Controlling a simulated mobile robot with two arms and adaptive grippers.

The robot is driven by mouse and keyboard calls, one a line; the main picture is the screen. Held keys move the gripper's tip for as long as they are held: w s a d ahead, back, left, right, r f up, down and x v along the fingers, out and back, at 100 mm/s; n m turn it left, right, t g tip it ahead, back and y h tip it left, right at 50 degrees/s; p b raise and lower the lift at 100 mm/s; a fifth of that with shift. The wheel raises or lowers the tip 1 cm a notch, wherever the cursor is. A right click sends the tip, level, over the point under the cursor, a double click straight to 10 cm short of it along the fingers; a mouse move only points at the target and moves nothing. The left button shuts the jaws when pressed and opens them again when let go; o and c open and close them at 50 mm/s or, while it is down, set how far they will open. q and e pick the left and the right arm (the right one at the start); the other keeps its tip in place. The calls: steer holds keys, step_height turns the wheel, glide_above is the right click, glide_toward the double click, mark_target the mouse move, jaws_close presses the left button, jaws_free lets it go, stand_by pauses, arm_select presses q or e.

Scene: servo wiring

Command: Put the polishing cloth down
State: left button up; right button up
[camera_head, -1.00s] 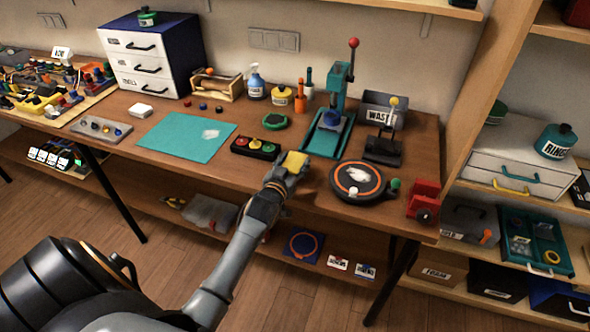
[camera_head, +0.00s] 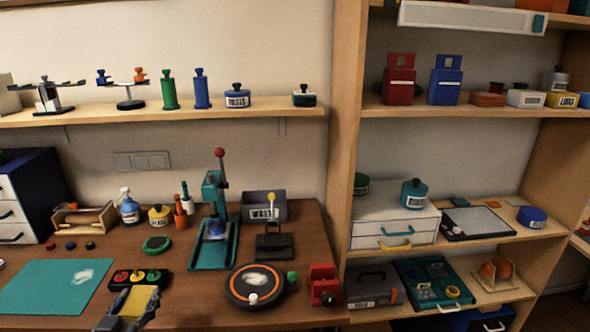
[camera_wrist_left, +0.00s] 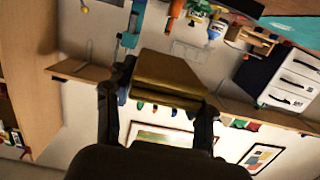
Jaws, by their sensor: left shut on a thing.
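The yellow polishing cloth (camera_head: 136,301) is held in my left gripper (camera_head: 130,312), low in the head view at the front of the workbench. In the left wrist view the cloth (camera_wrist_left: 170,78) shows as a yellow block between the two fingers of my left gripper (camera_wrist_left: 160,105), which are shut on it. In the head view the cloth is just in front of the black button box (camera_head: 141,279) and left of the round black turntable (camera_head: 254,287). I cannot tell its height above the bench. My right gripper is not in view.
A teal mat (camera_head: 55,286) with a white patch lies at the left. A teal lever press (camera_head: 214,225), a waste bin (camera_head: 263,207) and a red device (camera_head: 325,285) stand on the bench (camera_head: 190,290). A shelf unit (camera_head: 345,140) stands at the right.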

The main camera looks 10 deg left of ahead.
arm_select(q)
steer(key=s+d+r+m+h, duration=0.1)
steer(key=s+d+h, duration=0.1)
steer(key=d, duration=0.8)
steer(key=s+d+r+m+h, duration=0.1)
steer(key=d+r+m+h, duration=0.1)
steer(key=d, duration=0.9)
steer(key=s+f, duration=0.2)
steer(key=s, duration=0.6)
steer(key=shift+f+t, duration=0.3)
